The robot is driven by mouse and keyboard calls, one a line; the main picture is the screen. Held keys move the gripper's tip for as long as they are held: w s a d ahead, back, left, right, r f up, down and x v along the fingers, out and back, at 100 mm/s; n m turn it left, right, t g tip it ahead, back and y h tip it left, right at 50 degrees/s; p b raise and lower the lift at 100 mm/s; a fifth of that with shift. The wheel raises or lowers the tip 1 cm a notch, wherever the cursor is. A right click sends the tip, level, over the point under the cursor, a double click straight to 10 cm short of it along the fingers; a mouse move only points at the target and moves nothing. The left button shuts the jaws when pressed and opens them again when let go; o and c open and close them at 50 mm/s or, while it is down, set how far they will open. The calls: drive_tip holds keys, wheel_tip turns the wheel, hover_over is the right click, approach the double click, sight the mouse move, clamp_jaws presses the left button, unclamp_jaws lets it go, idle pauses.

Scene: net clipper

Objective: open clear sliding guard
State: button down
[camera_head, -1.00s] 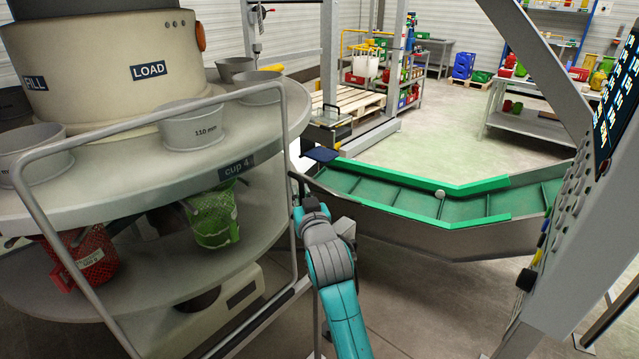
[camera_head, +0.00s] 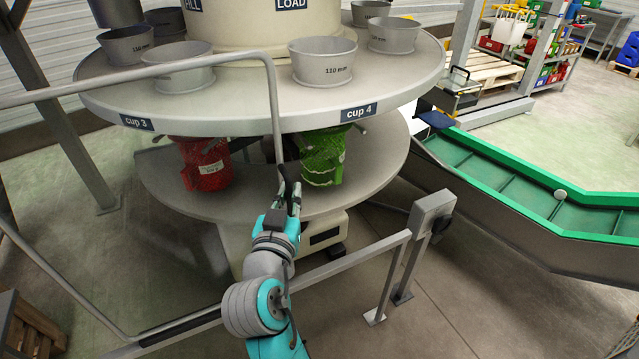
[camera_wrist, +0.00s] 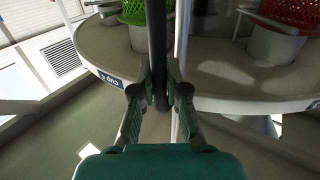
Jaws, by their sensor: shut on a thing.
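The guard's grey tube frame (camera_head: 272,95) crosses in front of the round two-tier machine; its clear panel is hard to make out. A dark upright handle (camera_head: 289,173) is at the frame's right edge. My gripper (camera_head: 290,196) is shut on this handle. In the wrist view the dark handle (camera_wrist: 158,45) stands upright between the fingers of my gripper (camera_wrist: 160,92). The green net bag (camera_head: 323,158) under the cup 4 label (camera_head: 359,111) is right of the frame edge, uncovered. The red net bag (camera_head: 204,163) under cup 3 is behind the frame.
A low grey rail with a post and box (camera_head: 432,212) stands just right of my arm. A green-lined conveyor (camera_head: 490,180) runs off at the right. A wooden crate (camera_head: 30,325) is at the lower left. Floor is clear between post and conveyor.

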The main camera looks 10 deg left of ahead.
drive_tip(key=shift+s+a, duration=0.6)
drive_tip(key=shift+a, duration=0.25)
drive_tip(key=c, duration=1.5)
unclamp_jaws()
drive_tip(key=shift+o, duration=0.2)
drive_tip(key=s, duration=1.2)
drive_tip(key=shift+d, duration=0.25)
